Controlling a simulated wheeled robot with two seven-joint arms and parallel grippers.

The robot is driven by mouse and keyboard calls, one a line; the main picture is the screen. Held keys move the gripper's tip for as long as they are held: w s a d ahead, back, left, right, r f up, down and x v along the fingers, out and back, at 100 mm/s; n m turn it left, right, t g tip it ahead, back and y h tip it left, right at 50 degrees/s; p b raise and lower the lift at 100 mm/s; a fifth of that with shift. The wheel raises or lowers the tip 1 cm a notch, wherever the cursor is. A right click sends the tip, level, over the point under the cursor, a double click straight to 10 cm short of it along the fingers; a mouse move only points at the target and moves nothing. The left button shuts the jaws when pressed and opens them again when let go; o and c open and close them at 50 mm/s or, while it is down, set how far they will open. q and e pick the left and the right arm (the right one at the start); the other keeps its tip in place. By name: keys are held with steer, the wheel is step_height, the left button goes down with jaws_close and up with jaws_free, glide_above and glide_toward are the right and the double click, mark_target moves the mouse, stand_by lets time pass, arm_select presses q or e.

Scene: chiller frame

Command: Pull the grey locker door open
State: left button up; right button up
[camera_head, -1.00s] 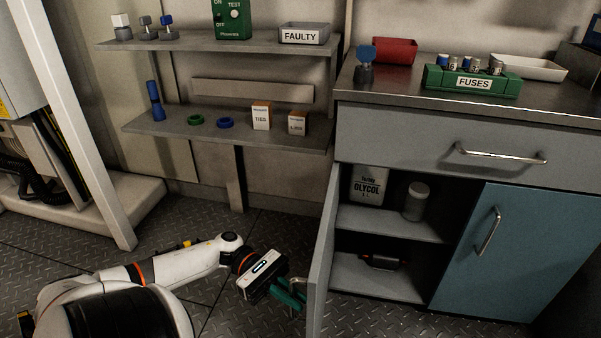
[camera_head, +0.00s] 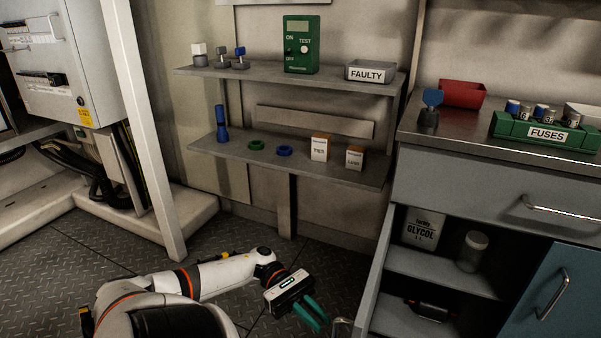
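The grey locker door (camera_head: 377,275) stands swung open at the left of the cabinet and shows nearly edge-on. Its metal handle (camera_head: 342,322) sticks out on the left side of the door, near the picture's bottom edge. My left gripper (camera_head: 312,316), with green fingers, is just left of the handle, with a small gap between them in the picture. The fingers point down and right, and their spacing is hard to make out. The open compartment shows a glycol container (camera_head: 423,229) and a jar (camera_head: 472,251). My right gripper is out of view.
A blue door (camera_head: 555,300) and a drawer (camera_head: 490,195) are shut beside and above the compartment. A wall shelf (camera_head: 300,165) with small boxes hangs behind my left arm. A white post (camera_head: 150,140) stands at left. Floor between is clear.

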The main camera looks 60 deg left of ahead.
arm_select(q)
steer(key=s+a, duration=0.1)
steer(key=a, duration=0.5)
stand_by(0.5)
